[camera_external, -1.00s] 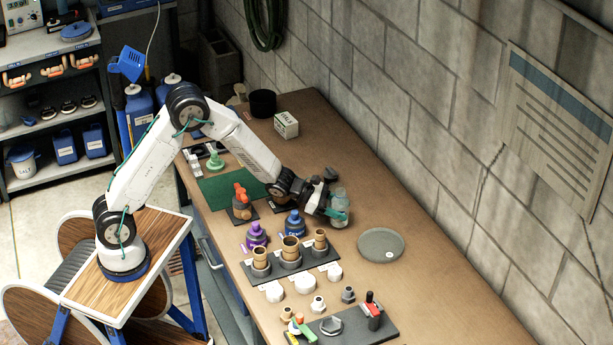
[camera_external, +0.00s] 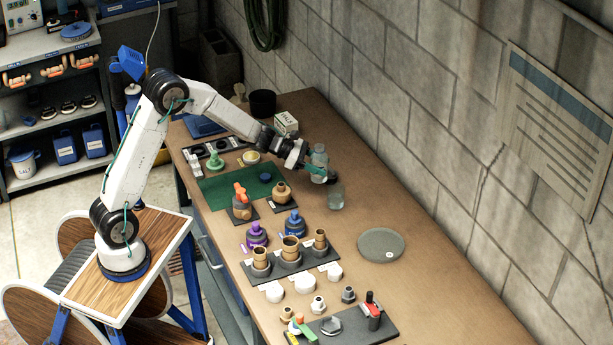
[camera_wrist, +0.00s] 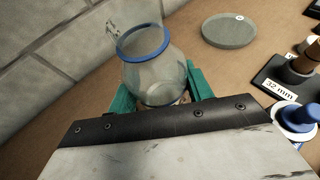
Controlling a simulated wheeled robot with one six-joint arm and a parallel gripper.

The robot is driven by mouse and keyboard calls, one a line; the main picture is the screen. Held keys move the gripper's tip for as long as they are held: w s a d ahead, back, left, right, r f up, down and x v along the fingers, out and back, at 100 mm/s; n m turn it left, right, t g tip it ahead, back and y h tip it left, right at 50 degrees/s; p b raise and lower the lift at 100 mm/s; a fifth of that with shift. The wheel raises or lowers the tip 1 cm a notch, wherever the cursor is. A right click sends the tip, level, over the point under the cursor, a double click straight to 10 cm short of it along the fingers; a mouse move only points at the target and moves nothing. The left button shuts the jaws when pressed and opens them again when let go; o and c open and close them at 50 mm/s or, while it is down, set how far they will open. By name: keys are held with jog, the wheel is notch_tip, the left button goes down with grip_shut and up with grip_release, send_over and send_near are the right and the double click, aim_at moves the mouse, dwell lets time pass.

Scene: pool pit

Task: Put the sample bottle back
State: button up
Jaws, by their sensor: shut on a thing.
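The clear glass sample bottle (camera_external: 319,156), with a blue ring at its mouth, is between the green fingers of my gripper (camera_external: 316,170), held above the bench near the wall. In the wrist view the bottle (camera_wrist: 152,72) stands roughly upright between the fingers, its lower end partly hidden by my gripper (camera_wrist: 160,95). My gripper is shut on it. A second clear glass vessel (camera_external: 336,197) stands on the bench just in front of and below my gripper. A clear shape behind the bottle's mouth also shows in the wrist view.
A round grey dish (camera_external: 381,244) lies on the bench to the right. A dark green mat (camera_external: 216,190), a grey rack (camera_external: 300,265) of brown fittings, and blue and purple fittings are left of it. A white box (camera_external: 286,123) and black pot (camera_external: 263,103) stand behind.

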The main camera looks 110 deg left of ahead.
jog(key=s+a+f+n+y, duration=0.1)
jog(key=s+a+f, duration=0.1)
jog(key=s+a, duration=0.5)
jog(key=s+a+f+n+y, duration=0.1)
jog(key=s+a+y, duration=0.15)
jog(key=s, duration=0.95)
jog(key=shift+g+h, duration=0.4)
jog(key=shift+h, duration=0.05)
jog(key=w+a, duration=0.3)
jog(key=a, duration=0.1)
jog(key=w+a+f, duration=0.1)
jog(key=w+a, duration=0.7)
jog(key=shift+f, duration=0.4)
jog(key=shift+w+a+f+n, duration=0.1)
jog(key=shift+f+n, duration=0.2)
jog(key=shift+f, duration=1.5)
jog(key=shift+f, duration=0.1)
jog(key=o, duration=1.1)
jog(key=shift+c, duration=0.2)
